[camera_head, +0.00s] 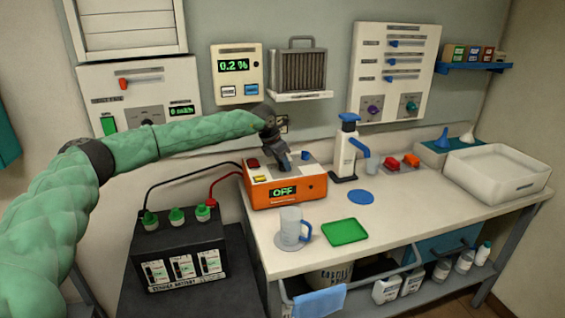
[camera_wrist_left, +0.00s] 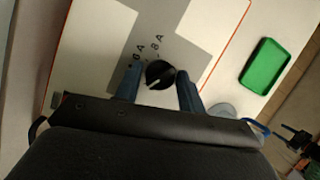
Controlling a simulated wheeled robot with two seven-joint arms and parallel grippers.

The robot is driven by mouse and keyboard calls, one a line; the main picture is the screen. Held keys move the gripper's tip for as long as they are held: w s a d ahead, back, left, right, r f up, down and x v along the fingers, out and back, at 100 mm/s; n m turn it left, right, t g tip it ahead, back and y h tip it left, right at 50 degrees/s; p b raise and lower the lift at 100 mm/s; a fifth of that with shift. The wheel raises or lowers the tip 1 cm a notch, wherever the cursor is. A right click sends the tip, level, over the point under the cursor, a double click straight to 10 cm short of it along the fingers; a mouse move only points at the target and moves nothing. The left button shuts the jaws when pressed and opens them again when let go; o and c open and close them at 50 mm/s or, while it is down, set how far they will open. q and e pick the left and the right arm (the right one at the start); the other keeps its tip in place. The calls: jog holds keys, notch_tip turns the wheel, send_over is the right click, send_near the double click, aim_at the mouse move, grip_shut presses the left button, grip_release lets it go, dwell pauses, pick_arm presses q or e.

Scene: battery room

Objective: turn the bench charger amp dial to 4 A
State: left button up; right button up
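The orange bench charger (camera_head: 290,190) stands at the left end of the bench, and its display reads OFF. My left gripper (camera_head: 284,163) is over its top panel. In the left wrist view the black amp dial (camera_wrist_left: 160,74) sits between the two fingers of my left gripper (camera_wrist_left: 158,84). The fingers are apart, one on each side of the dial, with a small gap showing. The white mark on the dial points to the lower left. The marks 6 A and 8 A are readable; I cannot see the 4 A mark.
A black battery (camera_head: 180,255) with green caps stands left of the bench, its black and red cables running to the charger. A clear mug (camera_head: 291,228), a green tray (camera_head: 345,232) and a pump bottle (camera_head: 346,150) stand near the charger.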

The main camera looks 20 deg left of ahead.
pick_arm(q)
jog(key=c, duration=0.5)
jog(key=shift+f+m+b, duration=0.1)
jog(key=shift+m+b, duration=0.2)
jog(key=shift+b, duration=0.1)
jog(key=shift+h, duration=0.3)
jog(key=m+b, duration=0.1)
jog(key=m, duration=0.1)
jog(key=m+g+b, duration=0.1)
jog(key=m+b, duration=0.1)
jog(key=shift+w+a+m+g+h, duration=0.1)
jog(key=shift+w+m+g+h, duration=0.05)
jog(key=shift+m+g+h, duration=0.2)
jog(key=shift+m+g+h+b, duration=0.25)
jog(key=shift+m+g+b, duration=0.2)
jog(key=shift+m+b, duration=0.65)
pick_arm(e)
jog(key=w+a+f+t+y, duration=0.1)
jog(key=a+f, duration=0.4)
jog(key=a, duration=0.1)
jog(key=shift+w+f+n+t+y+p, duration=0.25)
jog(key=shift+f+n+t+y+p, duration=0.05)
jog(key=shift+f+n+y, duration=0.1)
pick_arm(q)
jog(key=shift+m, duration=0.25)
pick_arm(e)
jog(key=shift+a, duration=0.15)
pick_arm(q)
jog(key=o, duration=0.9)
